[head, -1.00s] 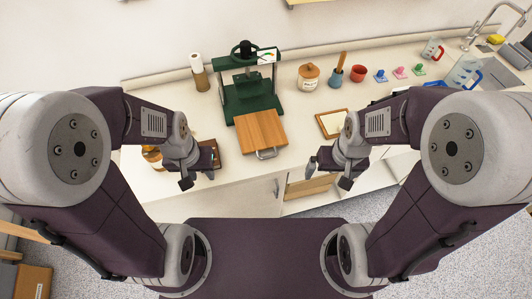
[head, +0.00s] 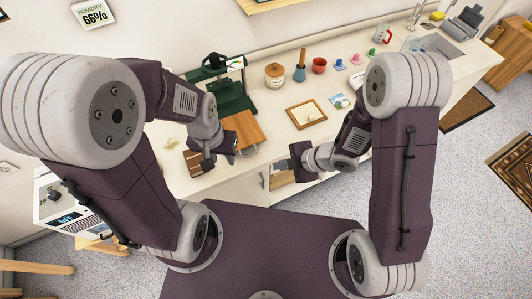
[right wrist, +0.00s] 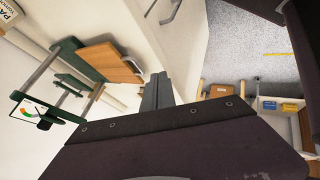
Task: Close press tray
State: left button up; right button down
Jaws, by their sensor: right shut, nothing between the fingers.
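The green press (head: 238,98) stands on the counter, and its wooden tray (head: 246,130) sticks out at the front. The tray has a metal handle on its front edge. The right wrist view shows the press (right wrist: 66,80), the tray (right wrist: 108,62) and the handle (right wrist: 132,66). My left gripper (head: 210,160) is left of the tray and partly covers its left side; its jaws are unclear. My right gripper (head: 288,166) is to the right of the tray's front, apart from it. Its fingers (right wrist: 156,92) are shut and empty, pointing near the handle side in the right wrist view.
A framed board (head: 306,114) lies on the counter right of the tray. A wooden rack (head: 196,162) lies below my left gripper.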

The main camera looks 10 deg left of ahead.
jog(key=x, duration=1)
jog(key=shift+b, duration=0.3)
jog(key=shift+w+a+r+p, duration=0.2)
jog(key=shift+w+a+p, duration=0.25)
jog(key=shift+w, duration=0.1)
jog(key=shift+w+a+r+p, duration=0.15)
jog(key=shift+w+a+p, duration=0.2)
jog(key=shift+w, duration=0.25)
jog(key=shift+w+a, duration=0.35)
jog(key=shift+w, duration=0.15)
jog(key=shift+w+a, duration=0.1)
